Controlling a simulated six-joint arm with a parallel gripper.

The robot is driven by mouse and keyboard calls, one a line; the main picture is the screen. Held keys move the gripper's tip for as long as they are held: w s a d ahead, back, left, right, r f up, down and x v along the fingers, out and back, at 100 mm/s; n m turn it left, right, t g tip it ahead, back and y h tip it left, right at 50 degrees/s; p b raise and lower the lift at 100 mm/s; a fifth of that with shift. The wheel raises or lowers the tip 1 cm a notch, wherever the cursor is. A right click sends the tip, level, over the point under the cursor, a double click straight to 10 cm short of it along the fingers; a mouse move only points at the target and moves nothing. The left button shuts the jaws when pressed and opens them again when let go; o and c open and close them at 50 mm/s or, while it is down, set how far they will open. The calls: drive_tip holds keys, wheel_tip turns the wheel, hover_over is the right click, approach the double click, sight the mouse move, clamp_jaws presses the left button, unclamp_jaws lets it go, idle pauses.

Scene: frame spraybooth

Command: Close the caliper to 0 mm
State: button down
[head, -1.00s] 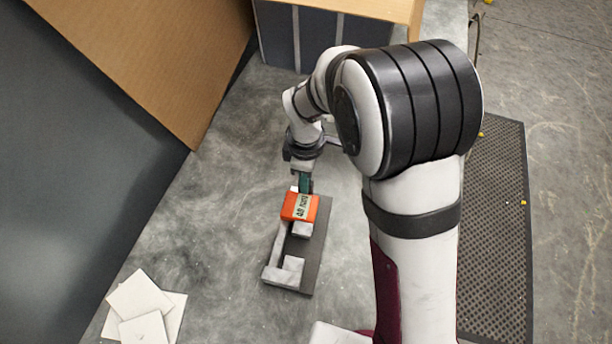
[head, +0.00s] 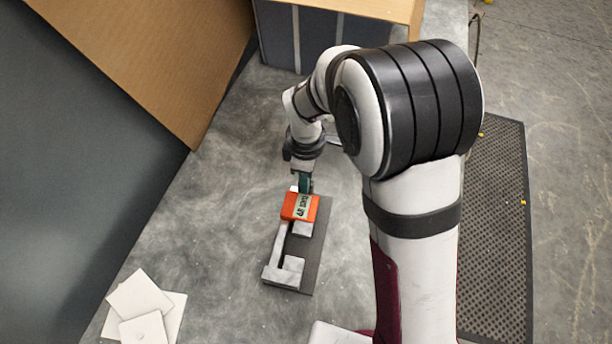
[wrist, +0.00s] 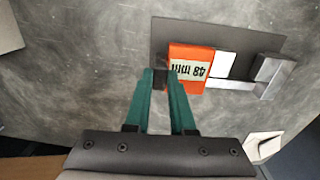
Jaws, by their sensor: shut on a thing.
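The caliper lies on a dark base plate (head: 318,250) on the grey table. Its orange slider (head: 300,207) carries a display that reads 48 mm, upside down, in the wrist view (wrist: 190,70). The slider's pale jaw (head: 302,229) stands apart from the fixed grey jaw (head: 284,273) at the beam's near end. My gripper (wrist: 163,77) has green fingers shut on a dark tab (wrist: 160,76) at the slider's side. In the head view the fingers are at the slider's far side, and the tab is mostly hidden there.
White square sheets (head: 145,310) lie at the lower left of the table. A brown board (head: 160,60) and a dark panel (head: 70,190) rise at the left. A dark filter box (head: 300,40) stands at the back. The table around the base plate is clear.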

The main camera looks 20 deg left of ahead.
sight(301, 210)
drive_tip(key=s, duration=0.5)
drive_tip(key=shift+s+d, duration=0.1)
drive_tip(key=shift+d, duration=0.15)
drive_tip(key=c, duration=0.8)
unclamp_jaws()
drive_tip(key=shift+o, duration=0.2)
wheel_tip(301, 210, up, 16)
